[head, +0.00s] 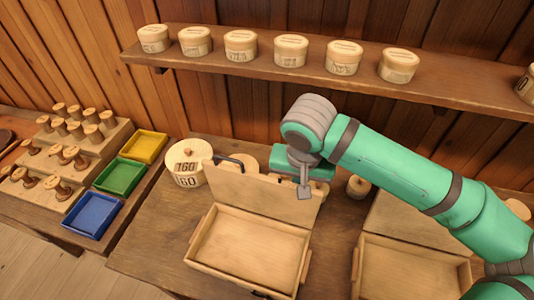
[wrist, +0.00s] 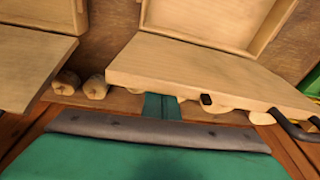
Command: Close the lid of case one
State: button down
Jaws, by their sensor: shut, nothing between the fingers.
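A wooden case (head: 246,246) stands open and empty on the bench, its lid (head: 255,192) raised and leaning back at the rear. A dark handle (head: 230,161) is at the lid's upper left. My gripper (head: 305,192) is shut and empty at the upper right of this lid. In the wrist view the lid (wrist: 205,80) lies close to the fingertips (wrist: 161,105); I cannot tell whether they touch. A second open case (head: 410,270) stands to the right, its lid (head: 415,222) also raised and partly hidden by my arm. I see no number on either case.
A round box marked 160 (head: 188,165) stands left of the raised lid. Small wooden spools (head: 358,187) stand behind the cases. A shelf (head: 300,65) with several round tins runs above. Coloured trays (head: 120,177) and a stepped spool rack (head: 70,155) are at left.

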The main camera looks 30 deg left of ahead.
jog(key=shift+s+d, duration=0.15)
jog(key=shift+s, duration=1.1)
jog(key=shift+r, duration=0.1)
dwell(0.3)
jog(key=shift+r, duration=3.95)
